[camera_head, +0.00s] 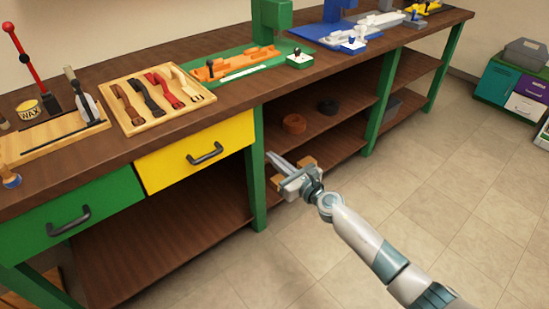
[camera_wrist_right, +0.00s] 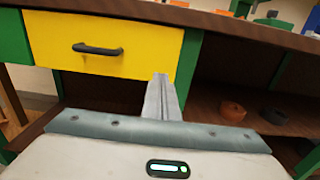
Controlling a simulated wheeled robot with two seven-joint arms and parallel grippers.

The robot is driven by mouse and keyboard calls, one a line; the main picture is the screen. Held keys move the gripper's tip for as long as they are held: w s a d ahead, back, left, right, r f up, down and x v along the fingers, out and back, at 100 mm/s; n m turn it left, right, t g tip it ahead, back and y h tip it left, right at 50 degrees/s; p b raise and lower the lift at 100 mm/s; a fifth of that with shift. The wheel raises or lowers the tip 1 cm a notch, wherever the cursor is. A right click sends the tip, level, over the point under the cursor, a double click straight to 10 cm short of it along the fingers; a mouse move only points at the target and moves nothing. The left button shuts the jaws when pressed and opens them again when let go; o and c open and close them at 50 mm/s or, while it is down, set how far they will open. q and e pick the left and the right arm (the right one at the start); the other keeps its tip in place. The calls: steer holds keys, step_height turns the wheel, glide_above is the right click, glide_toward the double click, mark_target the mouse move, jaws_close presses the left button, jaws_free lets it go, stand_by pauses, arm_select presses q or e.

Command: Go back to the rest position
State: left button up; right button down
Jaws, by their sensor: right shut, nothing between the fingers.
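My right gripper (camera_head: 273,160) is shut and empty. It hangs in the air in front of the bench, near the green leg and to the right of the yellow drawer (camera_head: 195,152). In the right wrist view its closed fingers (camera_wrist_right: 162,98) point toward the bench, just below the right end of the yellow drawer front (camera_wrist_right: 105,45). The yellow drawer looks closed. My left gripper is not in either view.
The workbench (camera_head: 130,145) carries a wooden tray (camera_head: 133,128) of straps, an orange fixture (camera_head: 235,65) and a blue machine (camera_head: 335,35). A green drawer (camera_head: 70,220) is at left. Coils (camera_head: 294,124) lie on the shelf. The tiled floor (camera_head: 440,150) at right is clear.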

stand_by(0.5)
steer(key=s+d+f+m+g+h+p, duration=0.15)
steer(key=s+d+f+m+h, duration=0.25)
steer(key=s+d+f+m, duration=0.55)
steer(key=s+d+f+m+g+h+p, duration=0.15)
steer(key=s+f+m+h, duration=0.4)
steer(key=f+m, duration=0.95)
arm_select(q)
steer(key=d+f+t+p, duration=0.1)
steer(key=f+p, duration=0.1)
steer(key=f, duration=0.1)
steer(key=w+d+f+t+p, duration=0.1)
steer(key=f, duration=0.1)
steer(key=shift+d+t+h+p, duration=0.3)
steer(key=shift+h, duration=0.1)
arm_select(e)
steer(key=s+d+f+m+g, duration=0.1)
steer(key=s+f+m, duration=0.4)
steer(key=s, duration=0.6)
steer(key=s+d+f+m+g, duration=0.2)
steer(key=s+f+m, duration=0.4)
steer(key=s, duration=0.5)
steer(key=s+d+f+m+g, duration=0.1)
steer(key=s+f+m+g, duration=0.2)
steer(key=s, duration=0.8)
step_height(320, 180, down, 3)
steer(key=shift+s+d+r+m, duration=0.1)
steer(key=shift+s+d+m, duration=0.1)
steer(key=shift+m, duration=1.05)
